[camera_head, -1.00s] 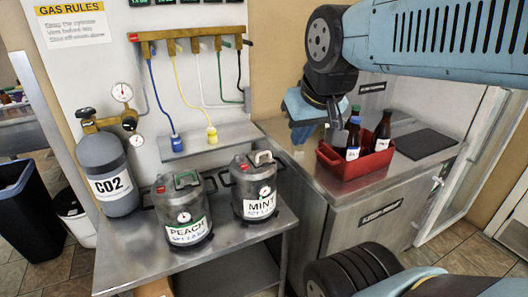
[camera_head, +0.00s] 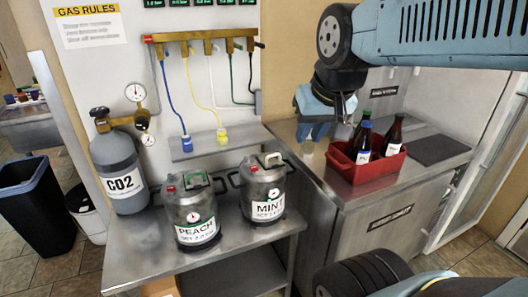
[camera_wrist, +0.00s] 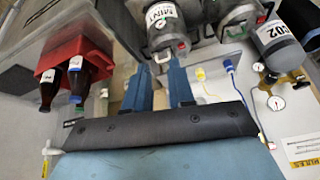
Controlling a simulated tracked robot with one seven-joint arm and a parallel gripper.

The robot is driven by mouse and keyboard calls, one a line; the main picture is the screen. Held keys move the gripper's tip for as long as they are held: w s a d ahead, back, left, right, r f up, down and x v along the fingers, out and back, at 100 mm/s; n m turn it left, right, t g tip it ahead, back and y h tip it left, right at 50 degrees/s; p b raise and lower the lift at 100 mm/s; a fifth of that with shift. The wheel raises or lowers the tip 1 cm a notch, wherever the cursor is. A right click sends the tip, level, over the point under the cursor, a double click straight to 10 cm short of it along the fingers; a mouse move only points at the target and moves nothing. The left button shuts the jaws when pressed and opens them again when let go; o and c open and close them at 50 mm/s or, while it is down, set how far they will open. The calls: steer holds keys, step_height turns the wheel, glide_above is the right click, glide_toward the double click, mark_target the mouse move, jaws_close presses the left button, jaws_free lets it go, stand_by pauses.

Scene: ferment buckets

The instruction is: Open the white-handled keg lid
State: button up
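The mint keg (camera_head: 264,190) is a steel keg labelled MINT, with a white handle (camera_head: 273,158) on its lid. It stands upright at the right of the steel table, and its lid looks closed. My gripper (camera_head: 314,136) is above the counter, to the right of the keg and higher, not touching it. In the wrist view the two blue fingers of my gripper (camera_wrist: 161,74) are apart with nothing between them. The mint keg (camera_wrist: 172,38) and its white handle (camera_wrist: 163,56) appear beyond the fingertips.
The peach keg (camera_head: 192,212) with a green handle stands left of the mint keg. A CO2 cylinder (camera_head: 119,170) is behind at left. A red crate (camera_head: 366,170) of bottles sits on the counter, near my gripper. A shelf (camera_head: 215,140) with hoses hangs behind the kegs.

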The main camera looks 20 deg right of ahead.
steer(key=shift+o, duration=1.1)
steer(key=w+d+f+m+g, duration=0.1)
steer(key=w+m, duration=0.6)
steer(key=w, duration=0.6)
steer(key=shift+d+m+g, duration=0.2)
steer(key=shift+m+g, duration=0.1)
steer(key=m+g, duration=0.2)
steer(key=m, duration=0.6)
glide_above(275, 155)
steer(key=s, duration=0.3)
step_height(275, 155, down, 8)
steer(key=r, duration=0.1)
steer(key=w+f, duration=0.1)
steer(key=f, duration=0.3)
steer(key=w+f, duration=0.1)
steer(key=f, duration=0.4)
steer(key=w+f, duration=0.1)
steer(key=f, duration=0.3)
steer(key=shift+f, duration=0.25)
steer(key=shift+c, duration=0.5)
jaws_close()
steer(key=shift+d+r, duration=0.1)
